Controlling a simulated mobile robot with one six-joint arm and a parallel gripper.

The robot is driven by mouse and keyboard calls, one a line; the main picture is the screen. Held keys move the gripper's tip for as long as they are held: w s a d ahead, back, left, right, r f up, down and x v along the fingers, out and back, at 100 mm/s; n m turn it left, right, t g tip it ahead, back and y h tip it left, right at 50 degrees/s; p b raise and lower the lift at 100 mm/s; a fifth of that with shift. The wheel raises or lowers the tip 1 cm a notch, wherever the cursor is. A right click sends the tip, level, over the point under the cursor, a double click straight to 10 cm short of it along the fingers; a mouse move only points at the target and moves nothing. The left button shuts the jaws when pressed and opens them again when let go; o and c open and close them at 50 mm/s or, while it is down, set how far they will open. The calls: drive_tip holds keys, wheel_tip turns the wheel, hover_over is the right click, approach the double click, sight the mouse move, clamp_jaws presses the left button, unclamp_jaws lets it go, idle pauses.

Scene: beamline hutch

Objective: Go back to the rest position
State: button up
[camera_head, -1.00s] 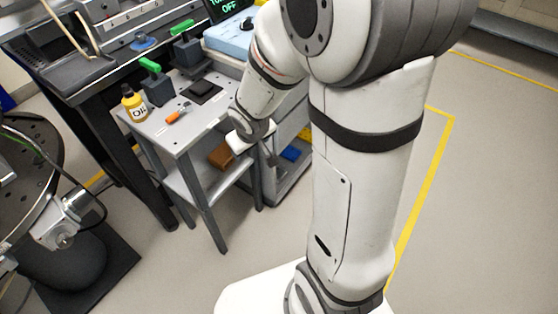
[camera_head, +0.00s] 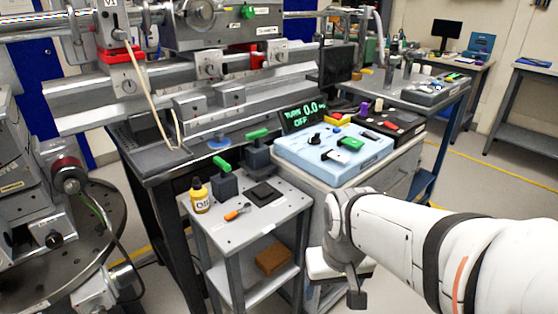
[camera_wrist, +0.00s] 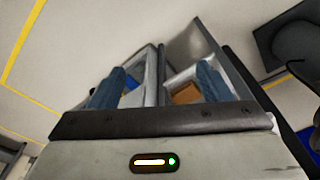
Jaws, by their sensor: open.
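My arm reaches in from the right edge of the head view, and my gripper (camera_head: 356,292) hangs at its end, in front of the grey side table's right side. In the wrist view my gripper (camera_wrist: 160,76) shows two blue fingers well apart with nothing held between them. Beyond the fingers are a brown block (camera_wrist: 186,93) and grey shelving. In the head view the brown block (camera_head: 273,260) lies on the side table's lower shelf.
The side table (camera_head: 262,224) holds a yellow oil bottle (camera_head: 201,196), an orange-handled screwdriver (camera_head: 238,211) and a black pad (camera_head: 263,194). A light-blue control box (camera_head: 335,152) stands behind my gripper. A round dark platform (camera_head: 105,215) is at left. Open floor lies at right.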

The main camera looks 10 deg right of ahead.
wheel_tip(320, 180, up, 46)
drive_tip(key=s+t+p, duration=0.1)
drive_tip(key=t+p, duration=0.1)
drive_tip(key=p, duration=3.8)
drive_tip(key=shift+s+r+t+p, duration=0.2)
drive_tip(key=shift+t+p, duration=0.1)
drive_tip(key=shift+t, duration=0.1)
